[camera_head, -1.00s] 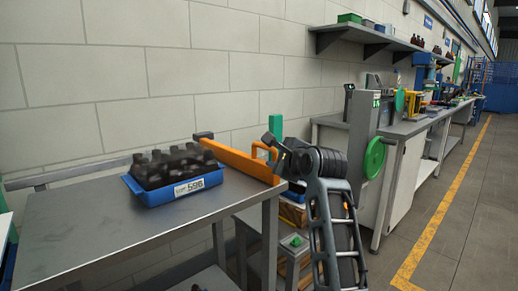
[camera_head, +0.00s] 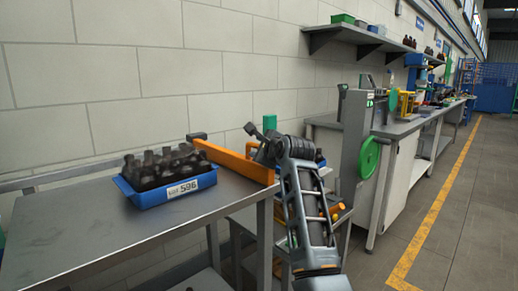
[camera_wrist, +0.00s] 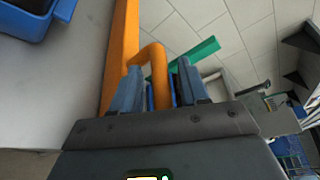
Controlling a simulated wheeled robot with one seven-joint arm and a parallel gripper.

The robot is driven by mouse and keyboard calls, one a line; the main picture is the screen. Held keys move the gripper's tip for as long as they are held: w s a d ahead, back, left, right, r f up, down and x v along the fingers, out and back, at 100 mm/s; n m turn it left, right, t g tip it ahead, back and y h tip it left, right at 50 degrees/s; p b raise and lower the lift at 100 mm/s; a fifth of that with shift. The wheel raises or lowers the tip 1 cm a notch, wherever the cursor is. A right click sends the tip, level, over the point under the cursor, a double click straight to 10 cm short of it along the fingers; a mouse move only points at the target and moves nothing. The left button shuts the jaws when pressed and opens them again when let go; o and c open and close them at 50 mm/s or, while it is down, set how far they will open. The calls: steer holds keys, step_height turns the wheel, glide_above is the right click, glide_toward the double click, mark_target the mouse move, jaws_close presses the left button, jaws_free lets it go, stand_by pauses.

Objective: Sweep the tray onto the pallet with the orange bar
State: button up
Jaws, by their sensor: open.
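A blue tray (camera_head: 138,198) labelled 596, full of dark amber bottles (camera_head: 155,166), sits on the grey metal table. The orange bar (camera_head: 232,161) lies along the table's right side, to the right of the tray and apart from it. A raised orange loop handle (camera_wrist: 157,60) stands on the bar. My gripper (camera_head: 263,142) is at the bar's handle. In the wrist view my gripper (camera_wrist: 158,68) is open, with the handle between its two fingers; whether they touch it I cannot tell. A tray corner (camera_wrist: 28,22) shows at upper left there. I cannot clearly make out the pallet.
The metal table (camera_head: 85,240) has bare top in front of the tray. A wall stands behind it. A lower bench (camera_head: 243,218) is right of the table, partly hidden by my arm. A grey machine with a green wheel (camera_head: 369,157) stands further right.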

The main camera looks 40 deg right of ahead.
jaws_close()
stand_by(0.3)
stand_by(0.3)
